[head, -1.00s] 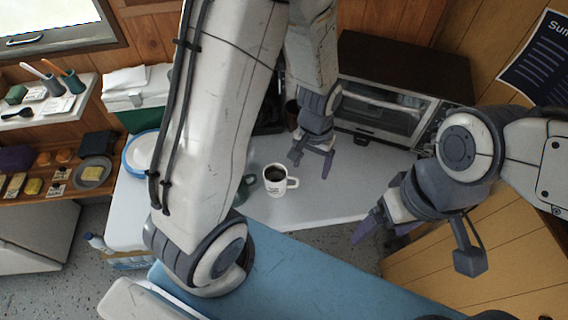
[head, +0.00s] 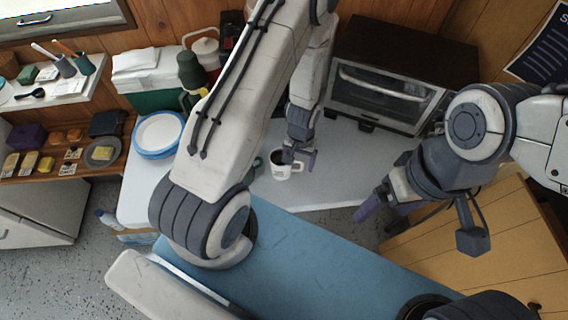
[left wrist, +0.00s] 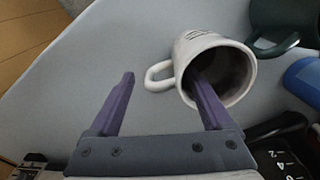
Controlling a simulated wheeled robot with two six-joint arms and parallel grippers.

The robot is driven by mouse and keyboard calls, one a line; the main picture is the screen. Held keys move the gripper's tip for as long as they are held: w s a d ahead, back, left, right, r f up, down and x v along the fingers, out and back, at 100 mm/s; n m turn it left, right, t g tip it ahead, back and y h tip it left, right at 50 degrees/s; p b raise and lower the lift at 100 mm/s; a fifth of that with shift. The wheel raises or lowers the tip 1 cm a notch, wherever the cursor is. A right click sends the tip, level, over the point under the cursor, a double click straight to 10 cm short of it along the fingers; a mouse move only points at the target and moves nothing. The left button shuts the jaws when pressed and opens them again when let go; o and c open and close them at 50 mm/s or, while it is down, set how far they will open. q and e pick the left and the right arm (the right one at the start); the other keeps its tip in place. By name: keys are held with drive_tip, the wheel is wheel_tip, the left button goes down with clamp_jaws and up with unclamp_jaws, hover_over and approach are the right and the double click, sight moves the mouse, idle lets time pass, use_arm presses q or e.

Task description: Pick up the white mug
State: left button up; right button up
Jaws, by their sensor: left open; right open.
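The white mug (head: 281,173) stands on the light grey counter, with dark lettering on its side. My left gripper (head: 300,160) is right at it, reaching down from above. In the left wrist view the white mug (left wrist: 215,60) has its handle between the two spread purple fingers of my left gripper (left wrist: 160,76). One finger overlaps the mug's dark opening; the other is outside, beyond the handle. The jaws are open, and I cannot tell whether either finger touches the mug. My right gripper (head: 385,211) is open and empty, off to the right above the counter's front edge.
A dark green mug (left wrist: 284,22) is close beside the white one. A blue object (left wrist: 303,78) is near it. A toaster oven (head: 385,93) stands behind, and a blue-rimmed plate (head: 160,134) is at left. The counter (head: 335,185) right of the mug is clear.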

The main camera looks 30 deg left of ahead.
use_arm(q)
drive_tip(key=shift+f, duration=1.4)
clamp_jaws()
drive_tip(key=shift+r, duration=0.15)
